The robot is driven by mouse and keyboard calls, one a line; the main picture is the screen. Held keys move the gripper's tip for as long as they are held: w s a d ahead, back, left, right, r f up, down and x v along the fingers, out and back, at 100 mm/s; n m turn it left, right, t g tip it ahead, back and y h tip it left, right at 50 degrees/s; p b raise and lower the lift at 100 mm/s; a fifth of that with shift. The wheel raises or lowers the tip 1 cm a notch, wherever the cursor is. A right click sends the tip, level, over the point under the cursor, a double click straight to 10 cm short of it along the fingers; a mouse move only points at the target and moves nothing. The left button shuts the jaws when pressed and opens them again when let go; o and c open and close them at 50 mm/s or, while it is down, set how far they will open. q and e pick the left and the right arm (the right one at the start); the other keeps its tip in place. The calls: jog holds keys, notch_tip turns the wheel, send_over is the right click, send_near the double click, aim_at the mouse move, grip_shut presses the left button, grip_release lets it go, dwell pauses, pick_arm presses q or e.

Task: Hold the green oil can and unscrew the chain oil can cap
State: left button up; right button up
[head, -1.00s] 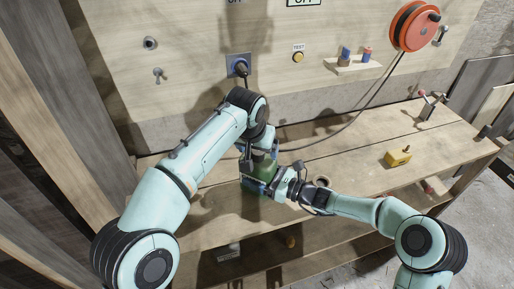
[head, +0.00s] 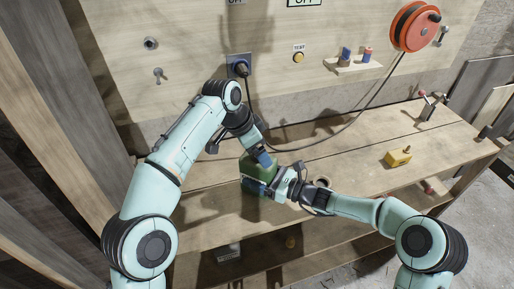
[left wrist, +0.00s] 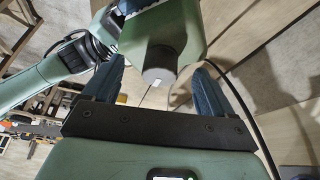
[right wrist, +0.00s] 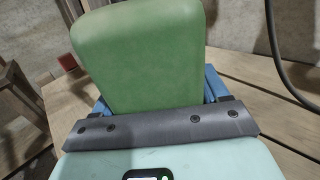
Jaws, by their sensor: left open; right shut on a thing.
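The green oil can (head: 257,171) stands on the bench. My right gripper (head: 268,187) is shut on it from the right; in the right wrist view the blue fingers press both sides of the can's body (right wrist: 140,65). My left gripper (head: 262,156) is above the can. In the left wrist view the grey chain oil can cap (left wrist: 160,65) sits on the can's top, between my open left fingers (left wrist: 163,72), with gaps on both sides. The cap is hidden by my left gripper in the head view.
A yellow block-like object (head: 398,157) lies on the bench (head: 350,150) to the right. A black cable (head: 330,135) runs behind the can from the wall socket (head: 239,66). An orange reel (head: 414,26) hangs on the wall. The bench's middle right is mostly clear.

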pick_arm(q)
jog(key=shift+m+g, duration=0.5)
jog(key=shift+m, duration=0.9)
jog(key=shift+m+g+h, duration=0.3)
jog(key=shift+m, duration=0.5)
grip_shut()
